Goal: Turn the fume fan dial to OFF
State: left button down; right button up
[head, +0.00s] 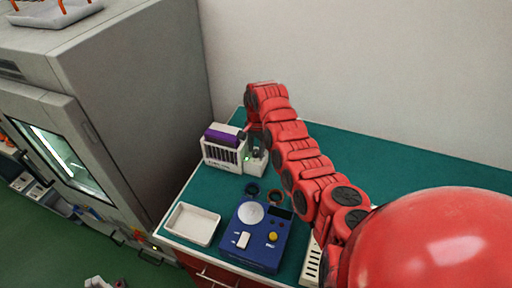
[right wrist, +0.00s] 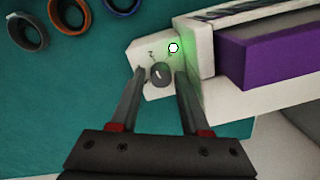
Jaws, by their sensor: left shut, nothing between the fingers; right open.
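The fume fan dial is a small dark grey knob (right wrist: 161,75) on a white control box (right wrist: 150,50) in the right wrist view. Small marks surround it, too small to read, and I cannot tell its setting. A lamp (right wrist: 173,47) beside it glows green. My right gripper (right wrist: 161,72) is open, with one fingertip on each side of the knob; I cannot tell whether they touch it. In the head view the control box (head: 255,163) stands at the back of the bench, partly behind my right arm. My left gripper (head: 104,283) is shut and empty at the bottom left edge.
A white fume unit with a purple top (head: 222,138) adjoins the control box. In front are dark and orange rings (head: 275,198), a blue device (head: 262,250) and a white tray (head: 193,225). A grey oven cabinet (head: 150,90) stands left. The green bench (head: 420,165) is clear at right.

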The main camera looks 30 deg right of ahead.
jog(key=shift+f, duration=0.1)
grip_shut()
dwell(0.3)
